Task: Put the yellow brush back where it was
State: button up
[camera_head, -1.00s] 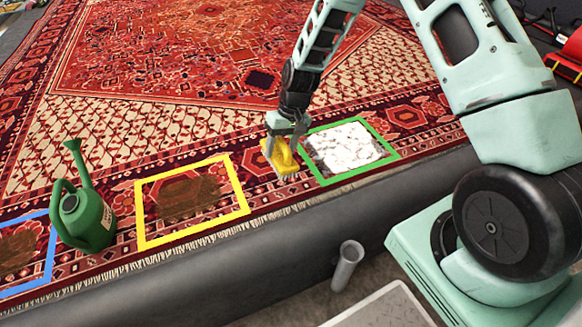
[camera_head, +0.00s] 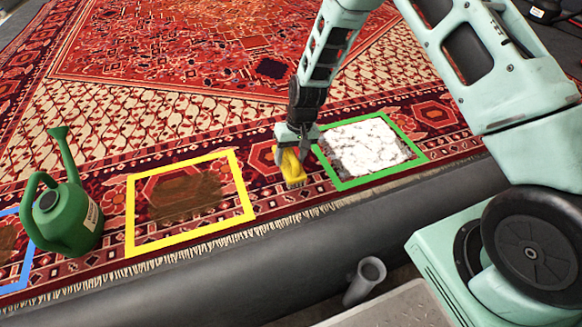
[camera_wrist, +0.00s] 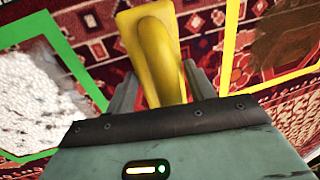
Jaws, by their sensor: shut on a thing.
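The yellow brush (camera_head: 292,169) is in my gripper (camera_head: 290,152), over the rug between the yellow square and the green square. In the wrist view the brush (camera_wrist: 156,60) sits between the two fingers of my gripper (camera_wrist: 155,90), which are shut on its handle. Its bristles are hidden in the wrist view. The brush is low over the rug (camera_head: 130,90); I cannot tell whether it touches it.
The green square (camera_head: 346,187) frames white foam (camera_head: 368,146). The yellow square (camera_head: 130,215) frames a brown stain (camera_head: 185,195). A green watering can (camera_head: 72,218) stands left, beside a blue square (camera_head: 27,262). A grey pipe (camera_head: 367,280) stands near the dark kerb (camera_head: 200,285).

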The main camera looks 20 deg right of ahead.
aim_at(291, 165)
jog(key=shift+f+b, duration=0.55)
jog(key=shift+f, duration=1.1)
jog(key=shift+f, duration=0.1)
jog(key=o, duration=1)
jog(key=shift+c, duration=0.2)
